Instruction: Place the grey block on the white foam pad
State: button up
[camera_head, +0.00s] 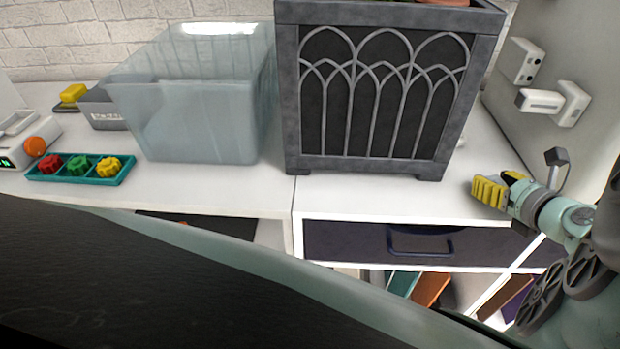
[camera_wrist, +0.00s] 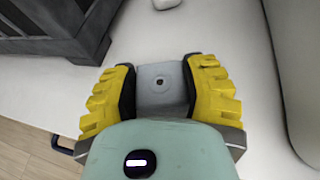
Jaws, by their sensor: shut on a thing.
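The block cannot be made out there. I cannot tell whether it touches the worktop. I cannot identify the white foam pad with certainty in either view.
A large grey planter (camera_head: 375,170) stands left of my gripper, also in the wrist view (camera_wrist: 90,45). A translucent bin (camera_head: 195,120) and a teal tray (camera_head: 125,172) stand farther left. White fittings (camera_head: 545,101) project from the right wall. A drawer (camera_head: 350,243) lies below the worktop.

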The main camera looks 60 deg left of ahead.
jog(key=shift+f+b, duration=0.2)
jog(key=shift+b, duration=0.1)
jog(key=o, duration=1.1)
jog(key=shift+o, duration=0.2)
jog(key=shift+r+p, duration=0.2)
jog(key=shift+p, duration=0.4)
